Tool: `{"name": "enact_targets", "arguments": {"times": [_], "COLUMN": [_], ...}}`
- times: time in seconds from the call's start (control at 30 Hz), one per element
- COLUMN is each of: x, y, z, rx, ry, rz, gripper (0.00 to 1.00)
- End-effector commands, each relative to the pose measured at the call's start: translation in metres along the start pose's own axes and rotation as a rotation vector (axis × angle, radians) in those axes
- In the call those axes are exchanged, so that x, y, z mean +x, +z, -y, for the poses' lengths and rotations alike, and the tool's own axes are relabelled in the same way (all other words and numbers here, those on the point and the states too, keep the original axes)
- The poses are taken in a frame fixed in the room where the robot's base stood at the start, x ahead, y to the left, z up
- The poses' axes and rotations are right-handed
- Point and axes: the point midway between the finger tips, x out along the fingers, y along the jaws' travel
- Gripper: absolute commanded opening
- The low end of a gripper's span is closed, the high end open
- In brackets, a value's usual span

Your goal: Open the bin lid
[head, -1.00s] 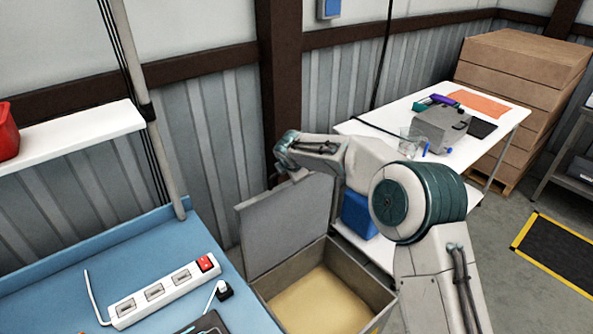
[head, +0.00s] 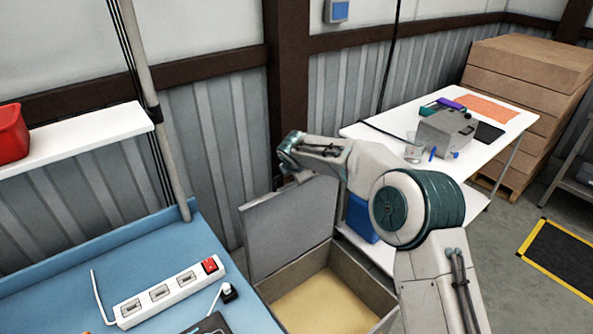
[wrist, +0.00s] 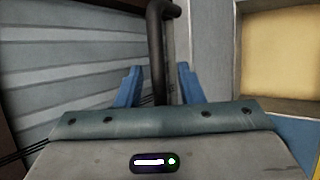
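The bin (head: 365,284) is a grey box at the lower middle of the head view, with a tan inside. Its grey lid (head: 290,228) stands raised, nearly upright, along the left side of the opening. My gripper (wrist: 158,85) is by the lid's upper edge; its fingertips are hidden in the head view. In the wrist view its two blue fingers stand apart, with a dark curved handle bar (wrist: 156,28) between them and gaps visible beside the bar. The lid (wrist: 212,55) and the bin's tan inside (wrist: 280,50) show at the right there.
A blue workbench (head: 110,265) with a power strip (head: 168,292) is left of the bin. A white table (head: 375,130) carrying a grey box (head: 447,132) stands behind my arm, with a blue container (head: 360,217) below. Stacked cartons (head: 520,90) are at the back right.

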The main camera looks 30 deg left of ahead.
Motion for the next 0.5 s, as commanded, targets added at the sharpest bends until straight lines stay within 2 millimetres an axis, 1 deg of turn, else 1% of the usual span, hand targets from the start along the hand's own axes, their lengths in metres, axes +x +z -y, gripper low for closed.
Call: {"name": "enact_targets", "arguments": {"times": [0.13, 0.27, 0.5], "x": [-0.004, -0.016, -0.056], "y": [0.0, 0.0, 0.001], "z": [0.0, 0.0, 0.001], "rx": [0.0, 0.0, 0.001], "ry": [0.001, 0.002, 0.003], "rz": [-0.001, 0.0, 0.003], "gripper": [0.34, 0.34, 0.34]}}
